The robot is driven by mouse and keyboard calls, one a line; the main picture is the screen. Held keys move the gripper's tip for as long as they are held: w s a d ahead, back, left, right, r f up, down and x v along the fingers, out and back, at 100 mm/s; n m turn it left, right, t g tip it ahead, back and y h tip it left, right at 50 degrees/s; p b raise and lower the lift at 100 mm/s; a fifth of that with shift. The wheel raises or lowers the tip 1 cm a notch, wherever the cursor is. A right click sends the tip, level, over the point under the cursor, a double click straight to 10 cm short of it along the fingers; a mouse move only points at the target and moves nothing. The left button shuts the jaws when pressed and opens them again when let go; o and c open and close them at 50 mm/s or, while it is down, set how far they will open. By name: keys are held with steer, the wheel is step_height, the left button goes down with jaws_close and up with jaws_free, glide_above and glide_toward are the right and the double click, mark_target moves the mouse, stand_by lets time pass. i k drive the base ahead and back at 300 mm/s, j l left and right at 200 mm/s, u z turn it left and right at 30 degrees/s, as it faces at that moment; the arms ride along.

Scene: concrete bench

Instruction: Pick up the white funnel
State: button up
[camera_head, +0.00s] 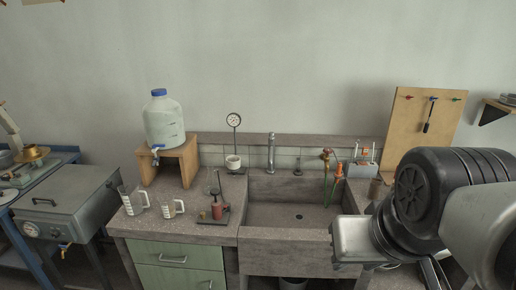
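I cannot make out a clear white funnel in the head view. A small whitish cup-like vessel (233,162) stands on the bench's back left, below a round gauge; I cannot tell whether it is a funnel. My arm fills the right foreground and hides the right part of the bench. My gripper's fingers cannot be clearly made out at the lower right, so its opening does not show.
A concrete sink (290,218) with a tap (271,152) is set in the bench. Two clear measuring jugs (134,202) and a red-bodied tool (217,209) stand left of it. A water dispenser (164,120) sits on a wooden stand. A pegboard (410,120) stands at right.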

mark_target(234, 168)
steer(key=i+j, duration=0.45)
steer(key=j, duration=0.15)
steer(key=i+j, duration=0.95)
steer(key=j, duration=0.2)
